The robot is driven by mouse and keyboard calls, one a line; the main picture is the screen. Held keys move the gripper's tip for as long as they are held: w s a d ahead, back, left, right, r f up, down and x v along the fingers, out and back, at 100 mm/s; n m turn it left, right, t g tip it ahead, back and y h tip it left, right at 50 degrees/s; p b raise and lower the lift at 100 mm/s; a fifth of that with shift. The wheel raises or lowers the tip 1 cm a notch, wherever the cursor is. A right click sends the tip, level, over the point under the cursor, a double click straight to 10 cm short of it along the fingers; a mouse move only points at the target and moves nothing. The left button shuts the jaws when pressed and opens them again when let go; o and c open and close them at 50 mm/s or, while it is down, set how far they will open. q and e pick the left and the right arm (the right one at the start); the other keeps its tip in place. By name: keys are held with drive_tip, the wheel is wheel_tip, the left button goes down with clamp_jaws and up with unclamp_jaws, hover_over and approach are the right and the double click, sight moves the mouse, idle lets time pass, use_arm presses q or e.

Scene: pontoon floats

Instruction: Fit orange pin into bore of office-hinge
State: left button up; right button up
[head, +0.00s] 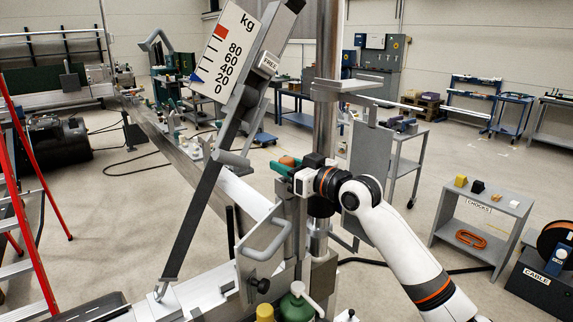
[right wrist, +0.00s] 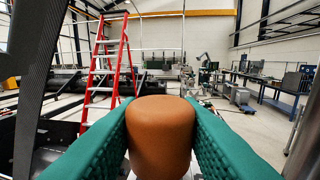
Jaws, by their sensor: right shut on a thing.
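My right gripper (head: 284,167) comes in from the right in the head view, its green fingers pointing left beside the steel column. It is shut on the orange pin (head: 289,161), which shows only as a small orange top there. In the right wrist view the pin (right wrist: 160,135) is a thick, rounded orange-brown cylinder between the two green fingers. Its lower end is hidden. A grey upright bracket (head: 291,212) stands just below the gripper. I cannot tell for sure which part is the office-hinge, and no bore shows. My left gripper is not in view.
A tilted arm with a kg scale (head: 225,55) rises left of the gripper. A grey curved handle (head: 268,243) and a green bottle (head: 297,306) are below it. A shelf of chocks (head: 478,212) stands at right. A red ladder (right wrist: 104,68) is ahead in the wrist view.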

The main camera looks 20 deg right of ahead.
drive_tip(key=shift+f+b, duration=0.5)
drive_tip(key=shift+f, duration=0.25)
drive_tip(key=o, duration=1.1)
drive_tip(key=shift+s, duration=0.1)
drive_tip(key=shift+s+d+f, duration=0.1)
drive_tip(key=shift+s+d, duration=0.1)
drive_tip(key=shift+s, duration=0.05)
drive_tip(key=b+v, duration=0.5)
drive_tip(key=v, duration=0.6)
drive_tip(key=shift+s, duration=0.15)
